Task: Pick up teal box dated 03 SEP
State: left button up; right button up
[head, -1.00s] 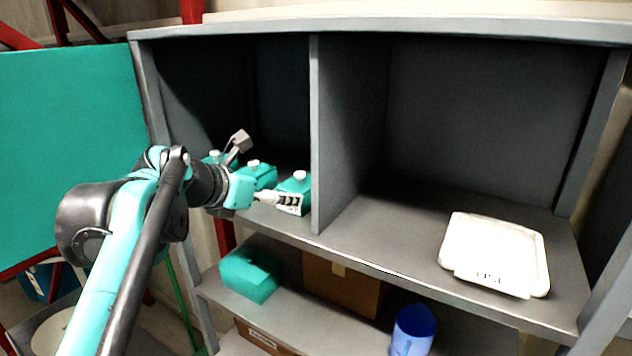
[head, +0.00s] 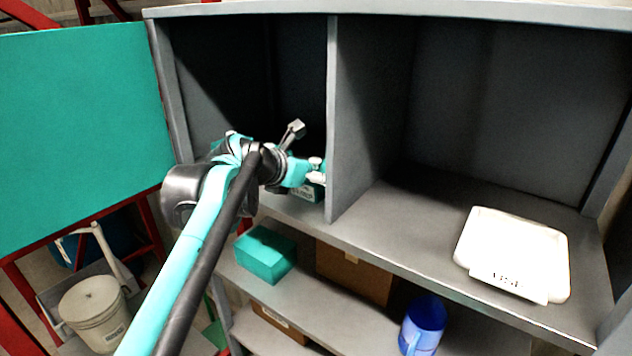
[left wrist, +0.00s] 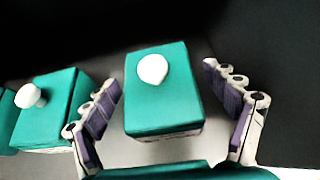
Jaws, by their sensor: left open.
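A teal box (left wrist: 163,105) with a white knob on top lies between the fingers of my left gripper (left wrist: 161,76) in the left wrist view. The fingers are open, one on each side, with gaps to the box. In the head view this box (head: 311,191) stands in the left upper compartment beside the divider, partly hidden by my left gripper (head: 316,171). A second teal box (left wrist: 48,108) with a white knob stands to its left, and a third (left wrist: 6,118) is cut off at the edge. I cannot read any date. My right gripper is not in view.
The grey divider (head: 334,120) stands close to the right of the gripper. A white tray (head: 515,245) sits in the right compartment. On the lower shelf are a plain teal block (head: 265,254), a cardboard box (head: 352,272) and a blue mug (head: 424,322).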

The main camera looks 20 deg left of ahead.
pick_arm(q)
jog(key=shift+s, duration=0.15)
jog(key=c, duration=1.3)
jog(key=shift+r, duration=0.1)
